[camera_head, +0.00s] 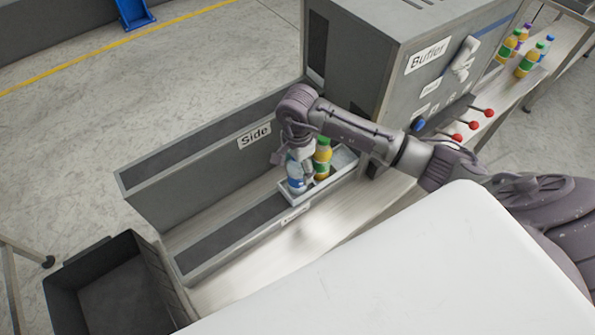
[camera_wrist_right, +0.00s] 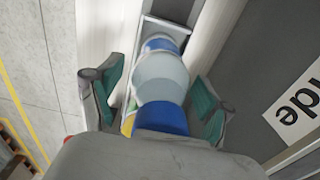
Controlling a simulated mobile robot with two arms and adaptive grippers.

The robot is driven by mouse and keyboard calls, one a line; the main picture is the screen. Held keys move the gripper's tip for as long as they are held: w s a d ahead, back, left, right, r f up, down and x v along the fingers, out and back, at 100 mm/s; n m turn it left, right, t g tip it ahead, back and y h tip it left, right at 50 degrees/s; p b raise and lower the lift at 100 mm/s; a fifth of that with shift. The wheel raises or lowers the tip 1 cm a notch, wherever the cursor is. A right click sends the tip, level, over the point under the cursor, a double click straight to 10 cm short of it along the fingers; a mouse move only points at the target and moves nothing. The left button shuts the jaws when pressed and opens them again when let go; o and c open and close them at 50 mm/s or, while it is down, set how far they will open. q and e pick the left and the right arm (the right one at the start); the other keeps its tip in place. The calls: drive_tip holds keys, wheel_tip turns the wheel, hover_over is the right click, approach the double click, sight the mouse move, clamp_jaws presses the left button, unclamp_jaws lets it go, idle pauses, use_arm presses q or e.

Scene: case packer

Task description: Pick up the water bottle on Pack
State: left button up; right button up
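The water bottle (camera_head: 295,176), clear with blue parts, stands in a small light tray (camera_head: 305,200), the pack, on the conveyor. A yellow-orange juice bottle (camera_head: 322,160) with a green cap stands right behind it. My right gripper (camera_head: 299,156) is over the top of the water bottle, and its fingers are hard to make out there. In the right wrist view, the fingers of my right gripper (camera_wrist_right: 157,104) are spread on both sides of the water bottle (camera_wrist_right: 160,76), with visible gaps. My left gripper is not in view.
A grey wall marked "Side" (camera_head: 205,150) runs along the conveyor's far side. A grey machine marked "Buffer" (camera_head: 385,75) stands behind my right arm. A black crate (camera_head: 62,290) is at lower left. More bottles (camera_head: 527,60) stand on a far-right conveyor.

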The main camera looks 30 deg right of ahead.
drive_tip(key=c, duration=1.1)
